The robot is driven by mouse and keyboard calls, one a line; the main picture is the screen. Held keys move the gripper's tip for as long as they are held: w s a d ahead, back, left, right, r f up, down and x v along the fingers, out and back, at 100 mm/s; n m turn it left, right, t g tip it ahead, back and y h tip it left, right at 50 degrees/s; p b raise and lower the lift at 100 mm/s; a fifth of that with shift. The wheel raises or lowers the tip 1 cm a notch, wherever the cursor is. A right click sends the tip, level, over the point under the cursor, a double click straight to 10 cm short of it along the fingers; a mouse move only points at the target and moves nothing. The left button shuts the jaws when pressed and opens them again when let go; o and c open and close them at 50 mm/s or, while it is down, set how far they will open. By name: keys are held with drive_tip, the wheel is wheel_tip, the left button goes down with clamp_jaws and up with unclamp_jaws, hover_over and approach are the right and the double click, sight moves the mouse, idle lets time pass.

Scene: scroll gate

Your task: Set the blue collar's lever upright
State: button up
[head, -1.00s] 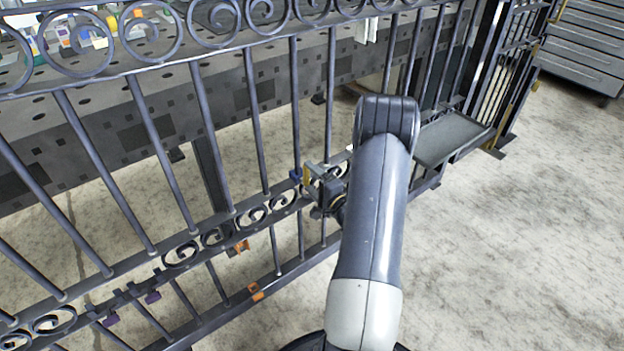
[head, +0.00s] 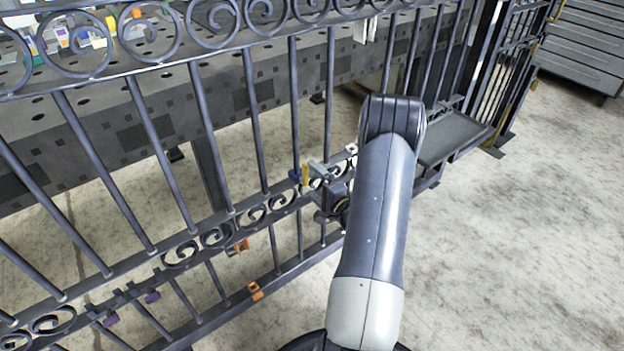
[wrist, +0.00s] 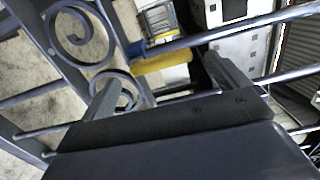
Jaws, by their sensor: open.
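The blue collar (head: 295,175) sits on an upright bar of the gate, just above the scroll rail. Its yellow lever (head: 305,174) stands beside the bar, roughly parallel to it. In the wrist view the blue collar (wrist: 138,48) and yellow lever (wrist: 160,64) show beyond the fingertips, with the lever lying along the bar's direction. My gripper (head: 316,190) is open, at the right of the lever in the head view. In the wrist view its fingers (wrist: 160,71) are spread on either side of the lever; I cannot tell whether either touches it.
The iron gate (head: 160,165) crosses the view, with orange collars (head: 255,290) and purple collars (head: 152,297) lower down. A perforated workbench (head: 150,120) stands behind it. A grey shelf (head: 452,138) projects at the right. The floor at right is open.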

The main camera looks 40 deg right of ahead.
drive_tip(key=s+p, duration=0.1)
drive_tip(key=s, duration=0.8)
drive_tip(key=shift+d, duration=0.15)
drive_tip(key=w, duration=0.5)
drive_tip(key=w+b, duration=0.1)
drive_tip(key=w, duration=0.4)
drive_tip(key=shift+w+a, duration=0.2)
drive_tip(key=shift+w, duration=0.2)
drive_tip(key=shift+b, duration=0.3)
drive_tip(key=shift+s, duration=0.2)
